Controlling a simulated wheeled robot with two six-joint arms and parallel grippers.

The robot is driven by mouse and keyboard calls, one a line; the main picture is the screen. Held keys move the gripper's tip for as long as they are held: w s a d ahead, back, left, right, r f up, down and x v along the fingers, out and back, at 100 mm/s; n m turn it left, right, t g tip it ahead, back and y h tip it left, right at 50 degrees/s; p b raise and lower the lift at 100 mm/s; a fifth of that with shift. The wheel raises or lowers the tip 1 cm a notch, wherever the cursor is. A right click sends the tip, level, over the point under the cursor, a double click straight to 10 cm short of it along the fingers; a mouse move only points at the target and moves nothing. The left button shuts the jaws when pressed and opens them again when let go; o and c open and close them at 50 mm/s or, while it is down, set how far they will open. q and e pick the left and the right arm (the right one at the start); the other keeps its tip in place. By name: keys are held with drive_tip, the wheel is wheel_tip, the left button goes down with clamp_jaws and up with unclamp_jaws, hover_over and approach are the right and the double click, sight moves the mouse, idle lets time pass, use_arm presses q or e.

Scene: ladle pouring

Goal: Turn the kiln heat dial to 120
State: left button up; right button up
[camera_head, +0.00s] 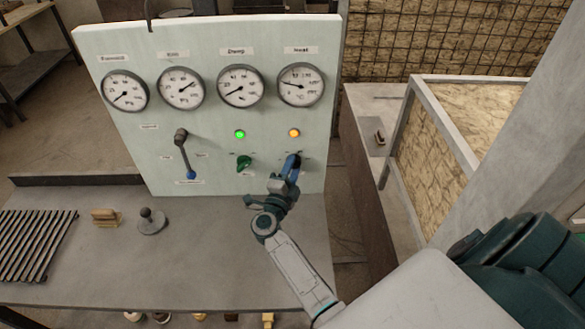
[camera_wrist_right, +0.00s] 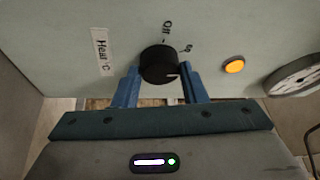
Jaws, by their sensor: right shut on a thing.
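The kiln heat dial is a round black knob (camera_wrist_right: 158,64) on the pale green panel (camera_head: 215,120). In the right wrist view it sits between the two blue fingers of my right gripper (camera_wrist_right: 160,82), which is shut on it. A white mark on the knob points toward the right finger. Printed marks beside the knob read "Off" and what looks like 60; any other marks are hidden. A "Heat C" label (camera_wrist_right: 100,51) is to its left. In the head view my right gripper (camera_head: 289,166) covers the dial, below an amber lamp (camera_head: 294,133). My left gripper is out of view.
Several round gauges (camera_head: 301,85) line the panel's top. A stamp-like weight (camera_head: 151,221), a wooden block (camera_head: 106,217) and a ribbed rack (camera_head: 35,240) rest on the bench (camera_head: 200,265).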

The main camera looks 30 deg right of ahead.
drive_tip(key=m+g, duration=0.1)
drive_tip(key=m, duration=0.2)
drive_tip(key=m+g+y+p, duration=0.1)
drive_tip(key=m, duration=0.2)
drive_tip(key=shift+r+y+p, duration=0.2)
drive_tip(key=shift+y+p, duration=0.1)
drive_tip(key=shift+m, duration=0.3)
drive_tip(key=o, duration=1)
drive_tip(key=shift+c, duration=0.2)
